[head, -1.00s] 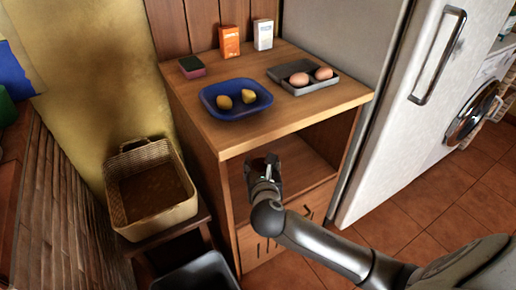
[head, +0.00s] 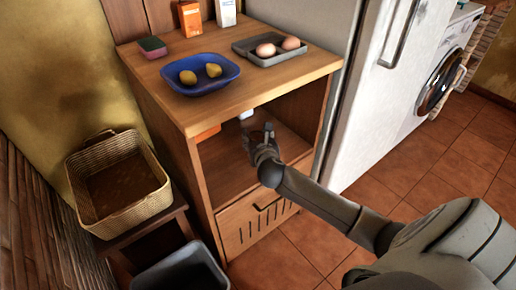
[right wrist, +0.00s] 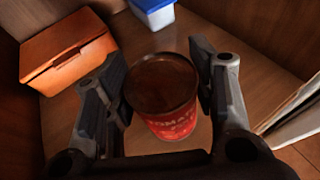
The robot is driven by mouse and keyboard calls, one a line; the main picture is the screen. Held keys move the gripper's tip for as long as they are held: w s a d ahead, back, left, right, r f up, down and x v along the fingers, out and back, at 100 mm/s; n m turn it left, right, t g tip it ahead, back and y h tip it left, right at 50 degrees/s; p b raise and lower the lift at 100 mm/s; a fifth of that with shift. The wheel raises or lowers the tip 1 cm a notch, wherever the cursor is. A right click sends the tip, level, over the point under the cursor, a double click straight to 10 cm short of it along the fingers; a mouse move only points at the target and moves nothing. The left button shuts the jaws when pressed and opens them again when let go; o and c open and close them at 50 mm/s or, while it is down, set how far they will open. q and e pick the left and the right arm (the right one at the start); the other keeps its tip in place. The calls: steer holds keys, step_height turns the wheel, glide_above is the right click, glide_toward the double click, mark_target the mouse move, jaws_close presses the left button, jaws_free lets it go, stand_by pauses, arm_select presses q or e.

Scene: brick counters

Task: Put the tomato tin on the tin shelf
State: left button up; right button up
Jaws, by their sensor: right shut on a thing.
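The red tomato tin (right wrist: 172,122) stands between the fingers of my right gripper (right wrist: 163,82) in the right wrist view, its dark round top facing the camera and part of its label showing. My right gripper (head: 262,136) is shut on the tin, inside the open compartment of the wooden cabinet in the head view. The compartment floor (head: 219,176) is bare wood around it. I cannot tell whether the tin touches that floor. In the head view the gripper mostly hides the tin. My left gripper is not in view.
An orange lidded box (right wrist: 68,55) and a blue-and-white container (right wrist: 154,12) stand inside the compartment. On the cabinet top are a blue bowl (head: 200,86) with yellow fruit and a grey tray (head: 252,56) with eggs. A wicker basket (head: 125,205) is at left, the fridge (head: 372,110) at right.

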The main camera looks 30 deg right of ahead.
steer(key=shift+w+d+f, duration=0.15)
steer(key=shift+d+f, duration=0.1)
steer(key=shift+f, duration=0.1)
step_height(320, 180, down, 4)
steer(key=shift+w+d+r+b, duration=0.1)
steer(key=shift+r+b, duration=0.15)
steer(key=shift+b, duration=0.85)
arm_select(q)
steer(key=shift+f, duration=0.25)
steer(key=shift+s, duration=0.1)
arm_select(e)
steer(key=shift+r, duration=0.1)
steer(key=o, duration=0.8)
steer(key=shift+f, duration=0.25)
steer(key=shift+c, duration=0.2)
steer(key=o, duration=0.5)
steer(key=shift+c, duration=0.2)
steer(key=shift+r, duration=0.1)
